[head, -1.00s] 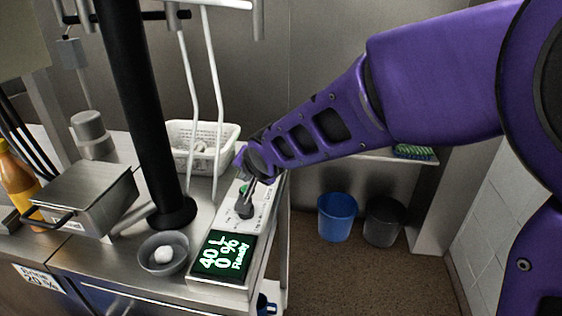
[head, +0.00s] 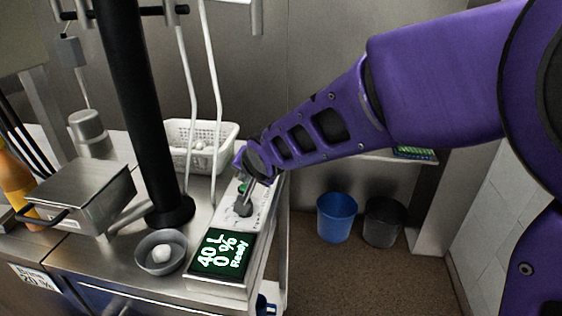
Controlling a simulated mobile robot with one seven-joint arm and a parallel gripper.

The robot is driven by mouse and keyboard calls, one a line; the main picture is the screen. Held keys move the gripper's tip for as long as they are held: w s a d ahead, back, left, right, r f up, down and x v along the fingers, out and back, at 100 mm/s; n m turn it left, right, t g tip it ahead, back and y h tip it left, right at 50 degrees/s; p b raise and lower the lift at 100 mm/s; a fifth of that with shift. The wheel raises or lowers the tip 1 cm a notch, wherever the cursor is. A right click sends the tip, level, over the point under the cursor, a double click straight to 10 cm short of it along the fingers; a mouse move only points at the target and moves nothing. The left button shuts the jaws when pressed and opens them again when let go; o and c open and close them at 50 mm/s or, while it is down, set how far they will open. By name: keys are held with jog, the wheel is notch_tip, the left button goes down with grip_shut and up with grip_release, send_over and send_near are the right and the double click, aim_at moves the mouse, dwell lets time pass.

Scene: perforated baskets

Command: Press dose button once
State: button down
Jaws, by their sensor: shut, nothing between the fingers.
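The dosing unit (head: 262,222) is a white panel with a screen at its near end, standing at the right edge of the steel counter. Its screen (head: 221,252) reads "40 L", "0 %" and "Ready". A green button (head: 243,188) shows partly on the panel beneath the end of my arm. A grey knob (head: 243,208) sits nearer the screen. My gripper (head: 247,194) is shut and empty, pointing down over the panel beside the green button and knob. I cannot tell whether its tips touch anything.
A grey bowl with a white ball (head: 162,253) stands left of the unit. A black column (head: 143,110) rises behind it. A white perforated basket (head: 181,150) is at the back. A steel box (head: 82,196) is at left. Blue (head: 337,217) and dark (head: 384,221) bins stand on the floor.

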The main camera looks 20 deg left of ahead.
jog(key=shift+f+b, duration=0.45)
jog(key=shift+b, duration=0.15)
dwell(0.5)
jog(key=shift+r, duration=0.1)
jog(key=shift+r+p, duration=0.65)
jog(key=shift+r, duration=0.15)
notch_tip(320, 180, up, 5)
jog(key=p, duration=0.3)
jog(key=shift+p, duration=0.4)
dwell(0.4)
